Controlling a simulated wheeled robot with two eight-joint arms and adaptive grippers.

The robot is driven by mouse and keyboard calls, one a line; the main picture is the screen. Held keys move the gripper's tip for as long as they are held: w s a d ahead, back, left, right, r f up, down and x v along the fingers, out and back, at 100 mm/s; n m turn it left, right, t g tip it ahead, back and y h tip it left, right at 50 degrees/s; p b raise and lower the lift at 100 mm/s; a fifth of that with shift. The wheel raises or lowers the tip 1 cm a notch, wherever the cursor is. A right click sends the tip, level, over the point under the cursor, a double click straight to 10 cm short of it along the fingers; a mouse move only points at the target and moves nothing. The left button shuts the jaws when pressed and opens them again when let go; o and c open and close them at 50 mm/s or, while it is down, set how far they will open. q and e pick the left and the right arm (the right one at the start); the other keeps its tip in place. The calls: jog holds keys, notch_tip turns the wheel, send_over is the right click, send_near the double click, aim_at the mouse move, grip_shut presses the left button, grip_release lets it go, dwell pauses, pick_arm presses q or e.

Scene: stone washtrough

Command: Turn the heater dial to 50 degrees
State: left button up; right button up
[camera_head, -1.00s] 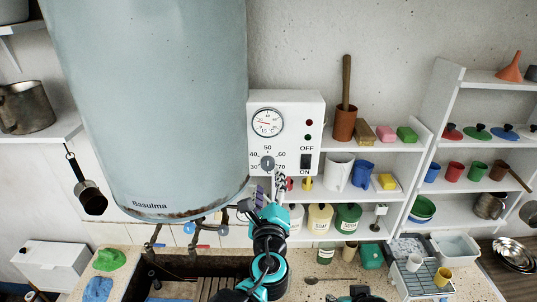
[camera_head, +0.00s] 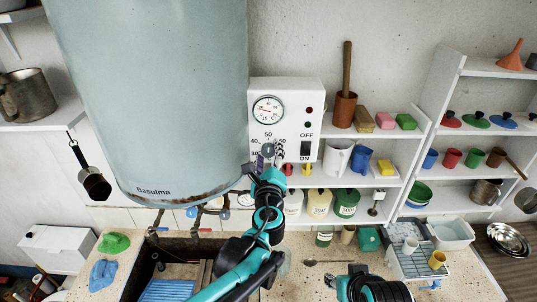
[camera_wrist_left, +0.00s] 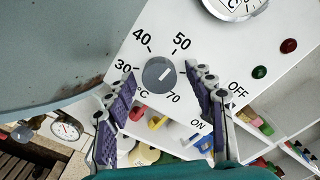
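The grey round heater dial (camera_wrist_left: 159,74) is on the front of the white control box (camera_head: 286,92); it also shows in the head view (camera_head: 268,149). Its white mark points up and right in the wrist view, to the right of the 50 mark. Numbers 30, 40, 50 and 70 are readable there; 60 is hidden behind a finger. My left gripper (camera_wrist_left: 161,92) is open, with its purple-padded fingers on either side of the dial and visible gaps between. My right gripper (camera_head: 345,277) is low in the head view, its fingers unclear.
A black OFF/ON switch (camera_head: 305,150) and red (camera_head: 309,110) and green lamps sit right of the dial. A thermometer gauge (camera_head: 268,110) is above it. The large grey boiler (camera_head: 150,90) stands close on the left. Shelves with jars (camera_head: 347,202) and a mug (camera_head: 338,156) are on the right.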

pick_arm(q)
jog(key=c, duration=1)
jog(key=shift+n+b, duration=0.3)
jog(key=shift+b, duration=0.15)
jog(key=o, duration=1.2)
jog(key=s, duration=1.2)
jog(key=shift+r, duration=0.1)
